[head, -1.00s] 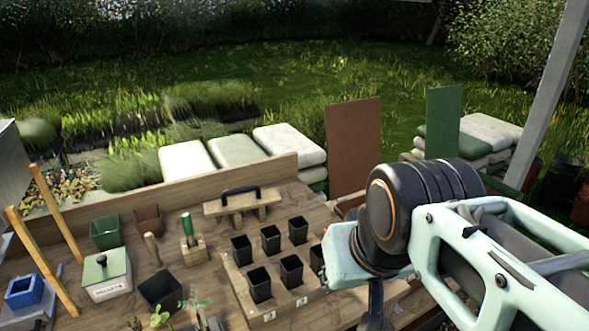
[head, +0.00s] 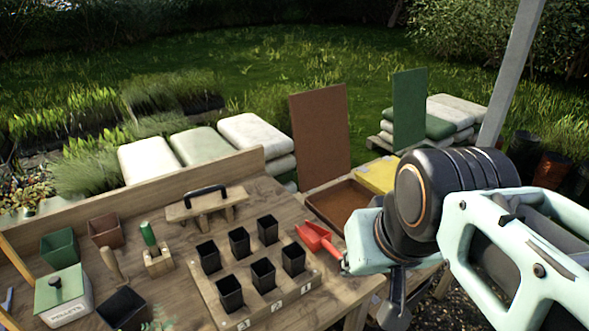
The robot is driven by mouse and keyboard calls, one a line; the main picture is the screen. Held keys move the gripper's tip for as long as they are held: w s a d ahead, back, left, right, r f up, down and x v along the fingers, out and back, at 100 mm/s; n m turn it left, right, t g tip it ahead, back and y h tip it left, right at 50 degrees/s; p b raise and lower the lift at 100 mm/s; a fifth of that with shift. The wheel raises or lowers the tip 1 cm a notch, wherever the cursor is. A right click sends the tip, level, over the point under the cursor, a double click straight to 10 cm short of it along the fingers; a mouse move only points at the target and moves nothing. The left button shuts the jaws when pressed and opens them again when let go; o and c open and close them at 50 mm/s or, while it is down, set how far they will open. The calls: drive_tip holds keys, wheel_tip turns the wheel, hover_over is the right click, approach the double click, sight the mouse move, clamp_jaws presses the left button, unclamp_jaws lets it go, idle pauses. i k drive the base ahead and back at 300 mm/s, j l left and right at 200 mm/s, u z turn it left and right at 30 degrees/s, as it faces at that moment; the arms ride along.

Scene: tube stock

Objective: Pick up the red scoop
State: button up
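The red scoop (head: 317,237) lies on the right part of the wooden bench in the head view, just right of the black pots. Its handle end runs toward my arm and is partly hidden by it. My gripper (head: 392,314) hangs below the wrist at the lower right, right of the scoop and apart from it in the picture. Its fingers are dark and small here, and I cannot tell whether they are open or shut.
Several black pots (head: 231,293) stand in a wooden rack left of the scoop. A brown tray (head: 338,203) and a yellow item (head: 378,174) lie beyond it. A wooden block with a black handle (head: 206,203) stands behind the pots. A labelled pellets box (head: 62,297) is at far left.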

sight(315, 238)
drive_tip(key=u, duration=1.6)
drive_tip(key=z, duration=1.6)
drive_tip(key=i+l+u, duration=0.15)
drive_tip(key=u, duration=0.15)
drive_tip(key=i+l+u, duration=0.1)
drive_tip(key=l+u, duration=0.4)
drive_tip(key=l, duration=0.4)
drive_tip(key=i, duration=0.05)
